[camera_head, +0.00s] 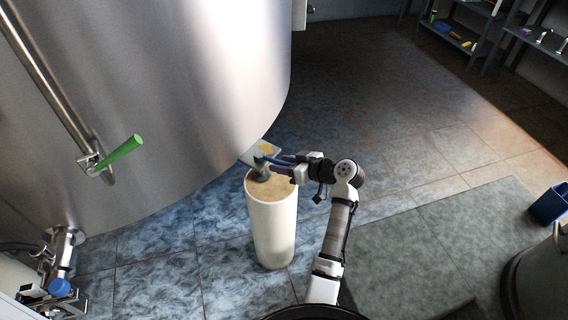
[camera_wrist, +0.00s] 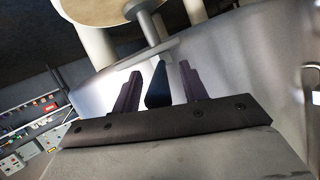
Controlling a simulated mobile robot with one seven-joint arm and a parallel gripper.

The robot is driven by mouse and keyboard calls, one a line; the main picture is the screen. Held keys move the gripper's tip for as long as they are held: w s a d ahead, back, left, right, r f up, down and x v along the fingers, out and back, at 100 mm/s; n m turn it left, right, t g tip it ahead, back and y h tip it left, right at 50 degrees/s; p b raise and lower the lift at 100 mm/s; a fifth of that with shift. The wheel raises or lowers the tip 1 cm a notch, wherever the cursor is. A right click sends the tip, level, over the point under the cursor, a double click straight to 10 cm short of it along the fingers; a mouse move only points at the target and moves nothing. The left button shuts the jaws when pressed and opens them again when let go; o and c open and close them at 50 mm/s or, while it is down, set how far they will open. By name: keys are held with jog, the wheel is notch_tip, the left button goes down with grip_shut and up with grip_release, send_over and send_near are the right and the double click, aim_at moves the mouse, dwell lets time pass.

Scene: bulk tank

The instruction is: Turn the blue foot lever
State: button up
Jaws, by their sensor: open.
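The blue foot lever (camera_wrist: 158,88) shows dark blue in the wrist view, below a grey plate on a short post. It lies between the two dark fingers of my gripper (camera_wrist: 159,72), which are apart with one on each side. I cannot tell whether either finger touches it. In the head view my gripper (camera_head: 275,165) reaches left to the fitting over the cream pillar (camera_head: 271,225), under the edge of the steel tank. There the fingers and the lever overlap, and the lever is mostly hidden.
The steel tank (camera_head: 190,90) fills the left, with a green lever (camera_head: 120,152) on its pipe. A valve with a blue knob (camera_head: 60,287) is at lower left. A blue bin (camera_head: 549,204) and shelves (camera_head: 455,35) stand at right. The floor between is clear.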

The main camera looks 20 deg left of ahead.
jog(key=b+v, duration=0.1)
jog(key=v, duration=1.2)
jog(key=shift+d, duration=0.4)
jog(key=shift+r, duration=0.15)
